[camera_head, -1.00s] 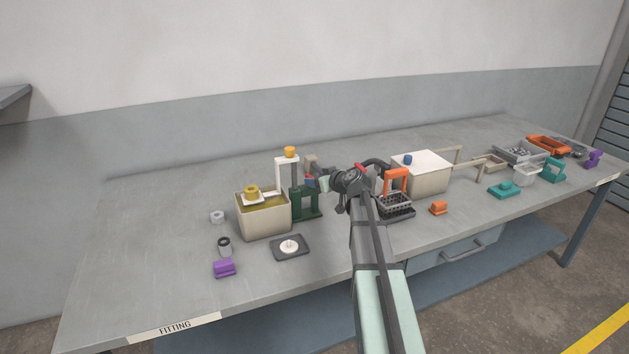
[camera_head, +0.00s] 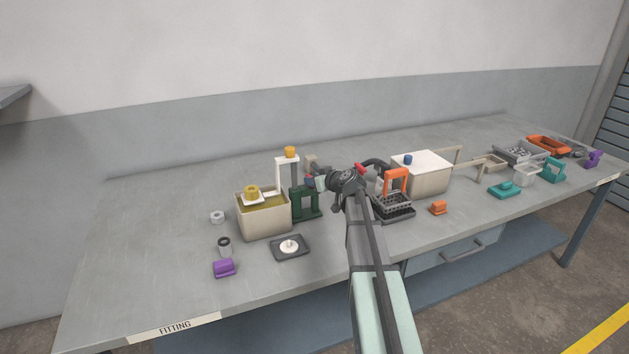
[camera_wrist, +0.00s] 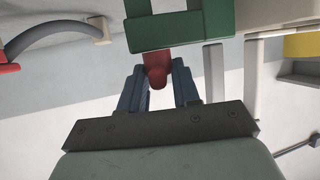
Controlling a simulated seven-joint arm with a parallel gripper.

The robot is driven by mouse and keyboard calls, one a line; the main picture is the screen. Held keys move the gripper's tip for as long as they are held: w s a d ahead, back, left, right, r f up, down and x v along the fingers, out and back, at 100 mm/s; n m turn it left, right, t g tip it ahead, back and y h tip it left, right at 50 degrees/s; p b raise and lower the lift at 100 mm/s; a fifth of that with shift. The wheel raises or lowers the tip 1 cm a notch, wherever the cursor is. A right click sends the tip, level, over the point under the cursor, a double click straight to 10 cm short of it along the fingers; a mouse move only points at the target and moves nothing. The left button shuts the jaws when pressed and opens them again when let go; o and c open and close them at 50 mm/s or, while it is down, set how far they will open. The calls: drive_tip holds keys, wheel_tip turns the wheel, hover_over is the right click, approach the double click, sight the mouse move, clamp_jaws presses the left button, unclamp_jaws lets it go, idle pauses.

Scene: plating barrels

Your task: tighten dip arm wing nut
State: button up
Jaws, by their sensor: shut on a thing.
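A dark green stand (camera_head: 296,205) stands just right of a beige tank (camera_head: 265,223), and its frame shows in the wrist view (camera_wrist: 222,18). A white dip arm (camera_head: 281,166) with a yellow knob (camera_head: 291,152) rises beside the tank. A red wing nut (camera_wrist: 155,78) projects from the green stand in the wrist view. My gripper (camera_wrist: 157,72) is shut on it, with one blue finger on each side. In the head view, my gripper (camera_head: 312,182) is at the upper right of the stand, and the wing nut is mostly hidden there.
The tank holds yellowish liquid and a yellow part (camera_head: 251,190). A dark tray with a white disc (camera_head: 290,246), a purple block (camera_head: 224,268) and a white ring (camera_head: 217,217) lie nearby. A black basket with an orange handle (camera_head: 396,180) and a white-lidded box (camera_head: 430,179) stand right of my arm.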

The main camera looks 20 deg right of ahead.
drive_tip(key=shift+c, duration=1.4)
drive_tip(key=shift+s+a+m+h, duration=0.1)
drive_tip(key=shift+a+m+h, duration=0.1)
drive_tip(key=shift+m+h, duration=1.2)
drive_tip(key=shift+h, duration=0.2)
drive_tip(key=o, duration=1)
drive_tip(key=shift+t, duration=0.3)
drive_tip(key=shift+o, duration=0.2)
drive_tip(key=v, duration=1.3)
drive_tip(key=shift+s+r, duration=0.2)
drive_tip(key=shift+s, duration=0.1)
